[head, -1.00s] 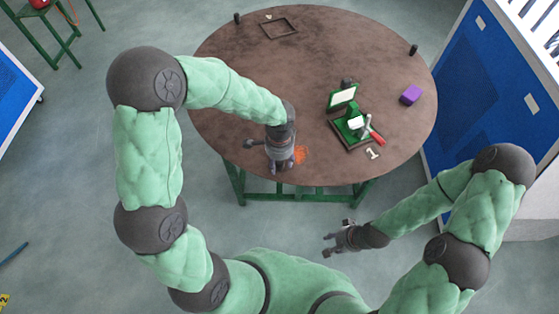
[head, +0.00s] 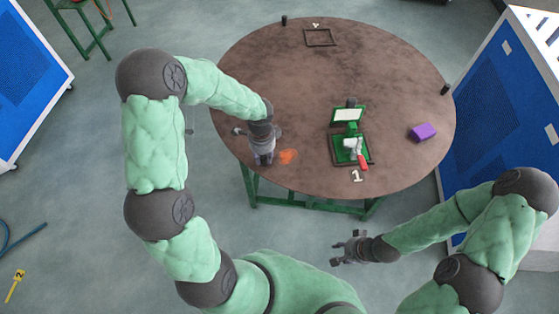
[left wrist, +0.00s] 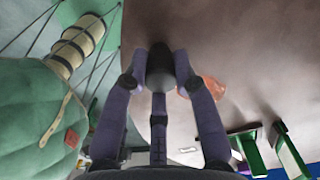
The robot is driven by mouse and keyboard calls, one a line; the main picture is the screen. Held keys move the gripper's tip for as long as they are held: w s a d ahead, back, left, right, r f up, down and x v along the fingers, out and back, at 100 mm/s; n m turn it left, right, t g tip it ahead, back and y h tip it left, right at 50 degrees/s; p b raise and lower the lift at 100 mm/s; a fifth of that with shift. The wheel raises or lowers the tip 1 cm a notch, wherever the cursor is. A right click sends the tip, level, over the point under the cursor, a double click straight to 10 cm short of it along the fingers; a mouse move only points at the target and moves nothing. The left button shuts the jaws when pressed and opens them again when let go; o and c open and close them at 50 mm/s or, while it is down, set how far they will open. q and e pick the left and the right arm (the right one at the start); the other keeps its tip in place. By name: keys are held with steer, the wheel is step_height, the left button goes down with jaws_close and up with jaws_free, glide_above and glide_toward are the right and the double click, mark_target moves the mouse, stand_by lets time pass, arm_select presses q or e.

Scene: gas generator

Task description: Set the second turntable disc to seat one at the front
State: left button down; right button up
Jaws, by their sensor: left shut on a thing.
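The brown round turntable disc (head: 300,110) lies ahead on green legs. A white numeral 1 (head: 356,176) lies near its front edge. Behind it is a green tray (head: 336,152) with a green and white device and a red-handled part (head: 361,155). An empty square frame (head: 319,45) with a small white mark is at the back. My left gripper (head: 262,158) is at the front left of the disc. My right gripper (head: 340,252) is open, empty, in front of the table.
Two black knobs (head: 284,20) (head: 445,90) stand at the rim. A purple block (head: 423,131) is on the right of the disc. An orange patch (head: 288,157) lies beside my left gripper. A blue panel (head: 500,115) stands close on the right.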

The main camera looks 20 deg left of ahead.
arm_select(q)
steer(key=w+a+p, duration=0.1)
steer(key=a, duration=0.2)
steer(key=w+a+m+p, duration=0.1)
steer(key=a, duration=0.2)
steer(key=w+a+m+p, duration=0.1)
steer(key=a+p, duration=0.1)
steer(key=a, duration=0.2)
steer(key=shift+w+a+r, duration=0.1)
steer(key=shift+w, duration=0.15)
steer(key=c, duration=1)
jaws_free()
steer(key=shift+s, duration=0.1)
step_height(320, 180, up, 12)
steer(key=shift+f, duration=0.1)
